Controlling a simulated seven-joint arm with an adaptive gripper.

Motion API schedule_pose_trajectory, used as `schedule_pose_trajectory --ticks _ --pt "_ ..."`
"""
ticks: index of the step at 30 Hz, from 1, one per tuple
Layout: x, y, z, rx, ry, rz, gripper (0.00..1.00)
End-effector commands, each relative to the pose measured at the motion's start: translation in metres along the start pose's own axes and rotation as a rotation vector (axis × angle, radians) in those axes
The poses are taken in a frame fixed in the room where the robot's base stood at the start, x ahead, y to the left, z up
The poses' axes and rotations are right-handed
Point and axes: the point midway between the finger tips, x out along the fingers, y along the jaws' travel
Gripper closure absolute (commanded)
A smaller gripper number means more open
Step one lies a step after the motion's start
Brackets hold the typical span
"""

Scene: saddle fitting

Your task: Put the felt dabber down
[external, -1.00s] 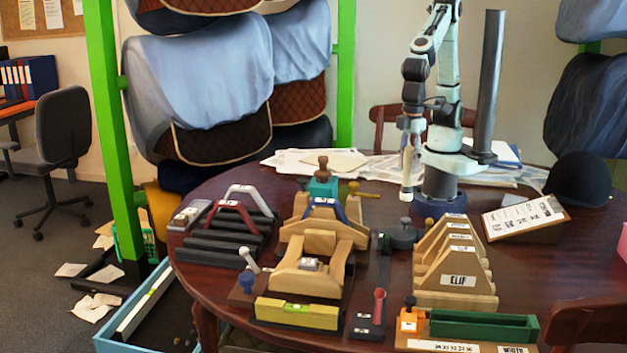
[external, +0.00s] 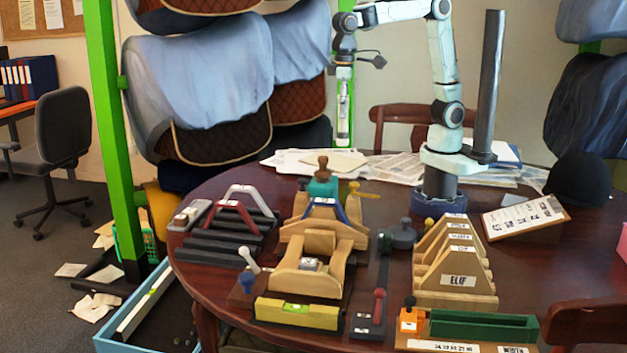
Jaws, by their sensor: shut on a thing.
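The finger detail is too small to make out. A small dark stand (external: 367,327) with a red upright piece (external: 379,304) is at the table's near edge.
A tall dark post (external: 487,85) stands beside my base.

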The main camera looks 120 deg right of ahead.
Motion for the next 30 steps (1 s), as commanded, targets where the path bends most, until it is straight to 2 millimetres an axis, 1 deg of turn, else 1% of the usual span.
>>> schedule_pose_trajectory --ticks 1,3,6,9,12,15,19,28,30 --pt "0.0 0.024 -0.019 0.116 0.0 0.0 1.0" --pt "0.001 0.054 -0.038 0.264 -0.001 0.001 1.0" --pt "0.001 0.093 -0.057 0.435 0.0 0.001 1.0" --pt "0.001 0.124 -0.068 0.567 0.0 0.001 1.0" --pt "0.001 0.148 -0.074 0.667 0.0 0.001 1.0" --pt "0.001 0.168 -0.078 0.747 0.0 0.001 1.0" --pt "0.001 0.191 -0.081 0.839 0.0 0.001 1.0" --pt "0.062 0.188 -0.079 0.827 -0.005 0.003 1.0" --pt "0.079 0.188 -0.08 0.826 -0.006 0.003 1.0"
